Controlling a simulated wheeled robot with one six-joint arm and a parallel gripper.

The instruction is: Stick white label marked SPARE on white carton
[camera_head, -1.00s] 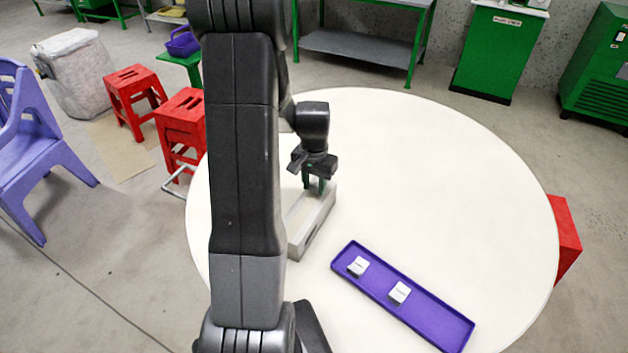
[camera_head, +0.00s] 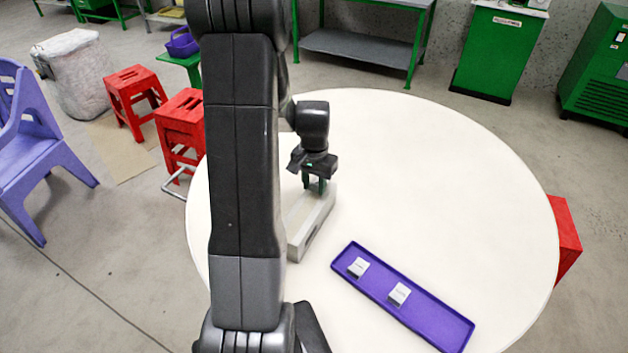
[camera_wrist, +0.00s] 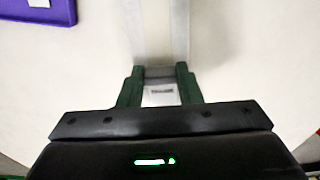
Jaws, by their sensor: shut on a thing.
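My gripper (camera_head: 314,184) is at the far end of the white carton (camera_head: 318,217), low over its top. In the wrist view my gripper's green fingers (camera_wrist: 160,90) are shut on a small white label (camera_wrist: 160,95) with dark print too blurred to read. The carton (camera_wrist: 160,35) runs away beyond the fingertips there. I cannot tell whether the label touches the carton. My arm hides the carton's left part in the head view.
A purple tray (camera_head: 440,323) lies to the right on the round white table (camera_head: 440,180), with two white labels (camera_head: 357,267) (camera_head: 399,293) in it. The table's right and back are clear. Red stools (camera_head: 135,95) and a lilac chair (camera_head: 35,150) stand at the left.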

